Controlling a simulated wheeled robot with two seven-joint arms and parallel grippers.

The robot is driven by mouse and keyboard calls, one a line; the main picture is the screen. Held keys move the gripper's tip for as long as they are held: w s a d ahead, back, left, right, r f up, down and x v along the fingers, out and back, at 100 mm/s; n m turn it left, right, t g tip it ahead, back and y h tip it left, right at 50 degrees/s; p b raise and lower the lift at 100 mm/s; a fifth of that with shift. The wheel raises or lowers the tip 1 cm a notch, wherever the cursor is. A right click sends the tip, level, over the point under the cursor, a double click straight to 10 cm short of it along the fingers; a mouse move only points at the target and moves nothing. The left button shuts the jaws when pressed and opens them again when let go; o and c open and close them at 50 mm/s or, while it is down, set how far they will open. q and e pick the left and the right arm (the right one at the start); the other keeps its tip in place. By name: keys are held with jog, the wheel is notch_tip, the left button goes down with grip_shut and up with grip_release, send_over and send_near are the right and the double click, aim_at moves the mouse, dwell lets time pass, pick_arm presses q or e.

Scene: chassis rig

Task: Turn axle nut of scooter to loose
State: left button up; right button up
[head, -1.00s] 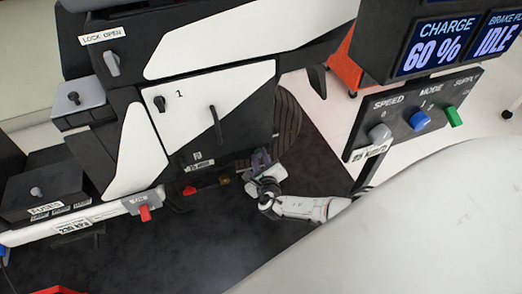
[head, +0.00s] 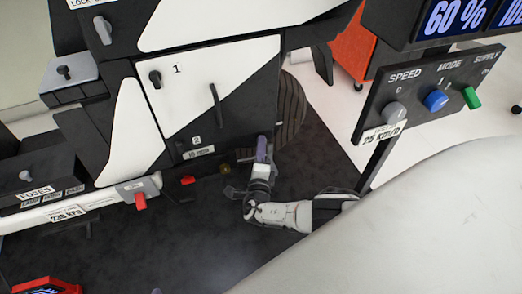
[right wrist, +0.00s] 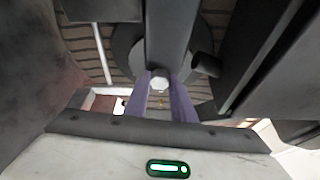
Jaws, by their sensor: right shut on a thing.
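The scooter's rear wheel (head: 290,112) shows behind the black and white body panel. In the right wrist view its dark ribbed tire (right wrist: 115,45) and a round grey hub fill the top. The axle nut (right wrist: 160,83), a small pale hexagonal head, sits at the hub's middle, between the fingertips. My right gripper (head: 262,142) is at the wheel, its purple fingers pointing up in the head view. Its fingers (right wrist: 160,88) are on either side of the nut and closed on it. The nut is hidden in the head view. My left gripper is out of view.
A dark swing arm bar (right wrist: 170,35) runs close above the fingers. The body panel (head: 215,95) with knobs and a handle stands left of my gripper. A control panel (head: 430,95) with colored switches is at the right. The dark mat (head: 190,240) below is mostly clear.

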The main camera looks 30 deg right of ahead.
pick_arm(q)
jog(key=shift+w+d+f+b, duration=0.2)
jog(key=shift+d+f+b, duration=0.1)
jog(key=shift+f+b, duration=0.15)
pick_arm(e)
jog(key=shift+f+n+t, duration=0.1)
jog(key=shift+n+t, duration=0.2)
jog(key=shift+n, duration=0.4)
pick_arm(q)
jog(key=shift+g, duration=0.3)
pick_arm(e)
jog(key=o, duration=0.8)
